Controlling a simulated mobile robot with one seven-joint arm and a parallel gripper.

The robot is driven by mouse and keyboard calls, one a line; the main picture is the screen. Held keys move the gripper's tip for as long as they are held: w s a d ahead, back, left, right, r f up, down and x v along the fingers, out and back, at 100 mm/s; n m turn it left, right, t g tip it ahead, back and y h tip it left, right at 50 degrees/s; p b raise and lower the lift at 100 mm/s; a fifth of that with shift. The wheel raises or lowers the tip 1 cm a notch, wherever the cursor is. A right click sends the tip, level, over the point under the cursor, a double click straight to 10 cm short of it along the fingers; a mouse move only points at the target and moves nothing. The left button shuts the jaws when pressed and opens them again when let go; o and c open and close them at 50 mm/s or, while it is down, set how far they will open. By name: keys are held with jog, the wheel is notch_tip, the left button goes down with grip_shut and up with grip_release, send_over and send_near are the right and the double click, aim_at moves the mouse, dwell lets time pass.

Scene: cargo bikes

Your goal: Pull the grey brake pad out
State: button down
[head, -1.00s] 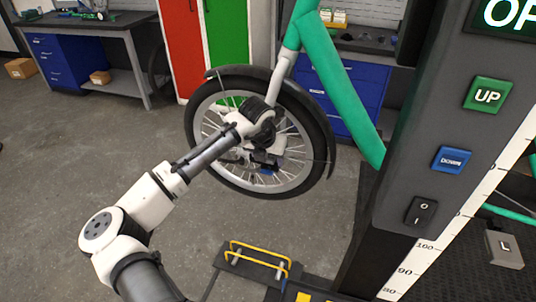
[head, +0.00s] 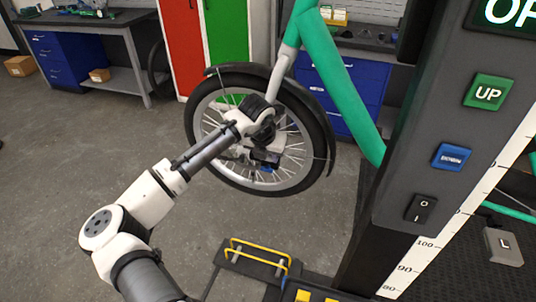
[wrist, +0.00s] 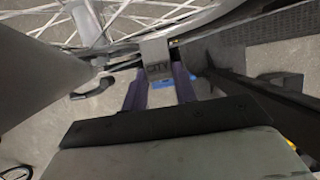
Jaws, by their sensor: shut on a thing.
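The grey brake pad (wrist: 157,52) shows in the wrist view as a small grey block with dark lettering on its lower part. My gripper (wrist: 160,88) is shut on it, with a purple-grey finger on either side. The block's upper end sits close to the wheel's metal parts; I cannot tell whether it is still seated. In the head view my gripper (head: 265,158) is at the lower middle of the spoked wheel (head: 311,172), and the pad is too small and covered to make out.
A dark mudguard (head: 327,115) and the green bike frame (head: 350,90) are above and right of the wheel. A grey lift column (head: 425,185) with buttons stands at the right. A yellow-railed stand (head: 258,252) is below.

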jog(key=shift+r, duration=0.15)
jog(key=shift+w+r+p, duration=0.15)
jog(key=shift+r+p, duration=1.2)
jog(key=shift+r, duration=0.5)
jog(key=shift+a+r+p, duration=0.2)
jog(key=shift+r+p, duration=1.5)
jog(key=shift+r, duration=0.8)
jog(key=s+a+b, duration=0.2)
jog(key=s+a, duration=0.1)
jog(key=s, duration=0.8)
jog(key=shift+s+a+f, duration=0.15)
jog(key=shift+s+f, duration=0.15)
jog(key=shift+s, duration=0.1)
